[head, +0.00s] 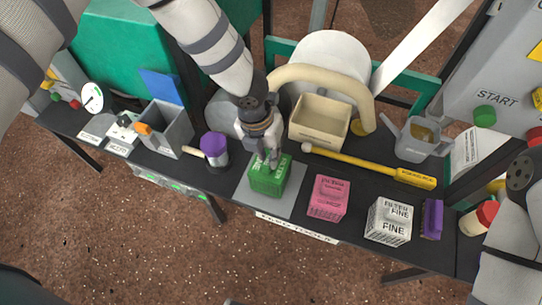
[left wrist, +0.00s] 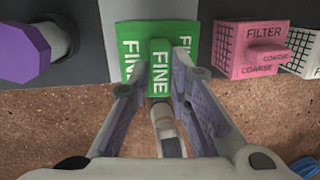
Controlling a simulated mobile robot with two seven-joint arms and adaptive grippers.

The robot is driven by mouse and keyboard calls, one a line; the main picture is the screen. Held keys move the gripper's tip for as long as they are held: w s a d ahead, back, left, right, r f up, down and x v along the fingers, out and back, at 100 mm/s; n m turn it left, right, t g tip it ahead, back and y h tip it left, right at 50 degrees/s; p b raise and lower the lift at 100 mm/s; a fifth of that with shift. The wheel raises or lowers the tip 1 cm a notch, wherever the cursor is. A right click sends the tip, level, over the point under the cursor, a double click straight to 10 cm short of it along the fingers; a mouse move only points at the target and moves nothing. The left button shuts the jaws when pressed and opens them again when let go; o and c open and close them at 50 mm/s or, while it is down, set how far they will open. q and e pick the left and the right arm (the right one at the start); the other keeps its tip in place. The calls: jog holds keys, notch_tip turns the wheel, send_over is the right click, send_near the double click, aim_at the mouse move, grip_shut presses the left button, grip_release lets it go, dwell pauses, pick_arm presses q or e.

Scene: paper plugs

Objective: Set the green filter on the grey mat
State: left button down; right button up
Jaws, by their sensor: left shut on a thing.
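The green filter (head: 267,181) is a block marked FINE with a raised tab on top. In the head view it is over the grey mat (head: 293,194), within its outline; I cannot tell whether its base touches. My left gripper (head: 268,158) is above the filter, shut on its tab. In the left wrist view, the fingers (left wrist: 160,88) stand on both sides of the tab of the green filter (left wrist: 132,66). The filter hides the middle of the mat. My right gripper is not in view.
A pink filter (head: 328,200) and a white filter (head: 388,222) stand to the right. A purple-topped jar (head: 214,150) is left of the mat. Behind are a beige bin (head: 320,121) and a yellow-handled tool (head: 365,164). The bench's front edge is close to the mat.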

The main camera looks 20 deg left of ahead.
aim_at(268, 156)
pick_arm(q)
jog(key=shift+w+f, duration=0.2)
jog(key=shift+f, duration=0.7)
jog(key=shift+w+f, duration=0.15)
jog(key=shift+f, duration=0.75)
jog(key=c, duration=1.5)
grip_release()
